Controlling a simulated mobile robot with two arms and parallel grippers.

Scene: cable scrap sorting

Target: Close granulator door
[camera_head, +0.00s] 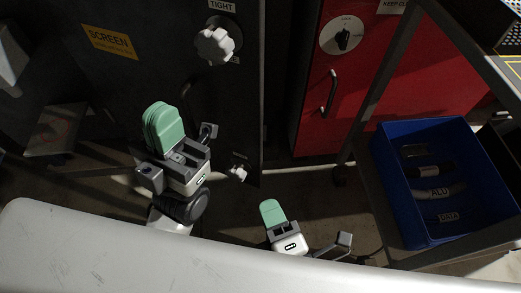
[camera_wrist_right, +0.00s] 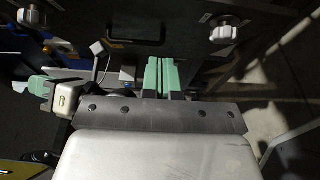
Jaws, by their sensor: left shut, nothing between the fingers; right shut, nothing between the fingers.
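The granulator door appears to be the dark panel (camera_head: 150,60) with a yellow SCREEN label, filling the upper left of the head view. A pale star knob (camera_head: 215,45) sits under a TIGHT label near its right edge, and a smaller knob (camera_head: 238,172) is lower down. My left gripper (camera_head: 164,125) is shut and empty in front of the panel; I cannot tell whether it touches. My right gripper (camera_head: 270,209) is shut and empty, below and right of the panel's lower corner. In the right wrist view its green fingers (camera_wrist_right: 160,75) point toward a dark panel with a handle (camera_wrist_right: 135,32).
A red cabinet (camera_head: 400,110) with a rotary switch (camera_head: 342,36) and a handle (camera_head: 329,94) stands right of a dark gap. A blue bin (camera_head: 384,165) with cable scraps sits on a metal-framed stand at right. A pale rounded surface (camera_head: 150,265) crosses the front.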

